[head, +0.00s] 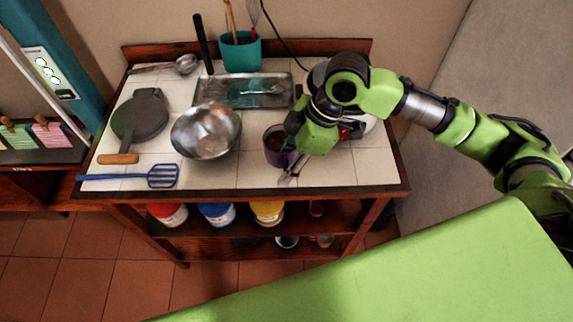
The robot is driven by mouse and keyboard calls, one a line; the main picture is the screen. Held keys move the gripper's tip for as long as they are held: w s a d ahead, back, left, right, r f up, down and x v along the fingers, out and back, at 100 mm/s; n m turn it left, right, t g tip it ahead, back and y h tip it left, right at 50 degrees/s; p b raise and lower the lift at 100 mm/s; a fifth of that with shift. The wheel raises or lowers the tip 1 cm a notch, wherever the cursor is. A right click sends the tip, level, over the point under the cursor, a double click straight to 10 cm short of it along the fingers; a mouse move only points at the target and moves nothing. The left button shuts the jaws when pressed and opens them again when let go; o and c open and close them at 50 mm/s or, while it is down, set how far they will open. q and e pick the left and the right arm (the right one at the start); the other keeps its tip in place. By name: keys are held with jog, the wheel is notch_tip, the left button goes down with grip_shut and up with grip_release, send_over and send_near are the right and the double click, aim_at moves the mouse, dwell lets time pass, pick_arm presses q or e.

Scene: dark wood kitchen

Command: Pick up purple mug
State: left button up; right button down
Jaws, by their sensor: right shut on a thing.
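The purple mug (275,156) stands upright on the white tiled counter, right of a metal bowl, and its dark inside shows. My right gripper (291,172) reaches down from the right at the mug's right side, and its green wrist hides part of that side. The gripper is shut on the mug. The fingers are small and partly hidden, so the exact contact spot is unclear. My left gripper is not in view.
The metal bowl (206,131) is close on the mug's left. A blue slotted spatula (162,176), a dark pan (140,118), a metal tray (232,90) and a teal utensil pot (241,54) also stand on the counter. The front right counter is mostly clear.

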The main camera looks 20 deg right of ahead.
jog(key=s+a+r+b, duration=0.1)
jog(key=s+a+r, duration=0.4)
jog(key=s, duration=0.5)
jog(key=shift+s+r, duration=0.3)
jog(key=shift+r, duration=0.9)
jog(key=m+t+h, duration=0.1)
jog(key=m+t, duration=0.2)
jog(key=m, duration=0.4)
send_near(283, 168)
jog(key=s+a, duration=0.2)
jog(key=w+d+r+m+h, duration=0.1)
jog(key=w+d+m+h, duration=0.2)
jog(key=w+d+m, duration=0.3)
jog(key=m, duration=0.2)
jog(key=shift+w+r+m+t, duration=0.2)
jog(key=shift+r+m+t, duration=0.1)
jog(key=shift+d, duration=0.1)
